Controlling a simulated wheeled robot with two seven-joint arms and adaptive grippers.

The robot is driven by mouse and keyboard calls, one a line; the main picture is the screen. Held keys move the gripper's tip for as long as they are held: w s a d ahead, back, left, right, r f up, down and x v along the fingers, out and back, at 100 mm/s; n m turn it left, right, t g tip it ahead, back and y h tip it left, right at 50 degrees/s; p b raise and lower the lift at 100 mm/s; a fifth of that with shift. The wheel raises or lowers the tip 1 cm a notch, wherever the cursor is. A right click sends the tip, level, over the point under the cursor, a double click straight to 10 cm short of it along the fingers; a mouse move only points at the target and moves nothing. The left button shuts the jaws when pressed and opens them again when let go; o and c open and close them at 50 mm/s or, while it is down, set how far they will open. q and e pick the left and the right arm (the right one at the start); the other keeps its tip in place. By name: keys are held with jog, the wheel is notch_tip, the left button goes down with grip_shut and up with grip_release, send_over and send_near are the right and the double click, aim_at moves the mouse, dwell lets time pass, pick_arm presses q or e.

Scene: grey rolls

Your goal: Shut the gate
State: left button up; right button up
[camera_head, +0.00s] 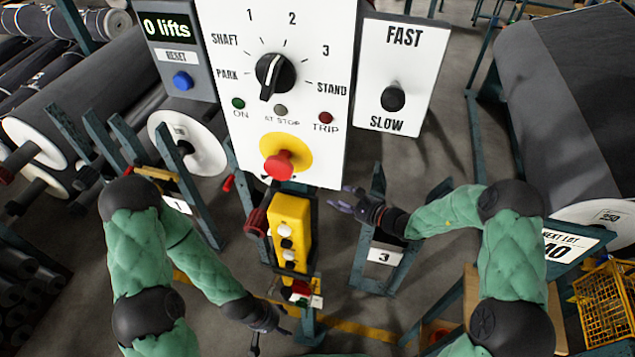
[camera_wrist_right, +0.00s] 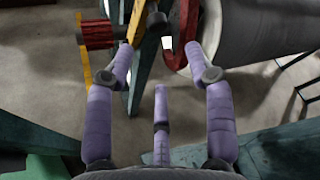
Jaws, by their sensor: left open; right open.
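I cannot tell for sure which part is the gate.
A white panel (camera_head: 325,85) with a dial and a red stop button (camera_head: 280,165) stands ahead. A FAST/SLOW panel (camera_head: 425,60) is right of it. Stands marked 1 (camera_head: 180,206) and 3 (camera_head: 384,255) flank the button box. Large grey rolls (camera_head: 580,100) line both sides.

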jog(key=b+x, duration=0.2)
jog(key=x, duration=0.8)
jog(key=shift+s+a, duration=0.1)
jog(key=shift+a, duration=0.05)
jog(key=shift+r, duration=0.1)
grip_shut()
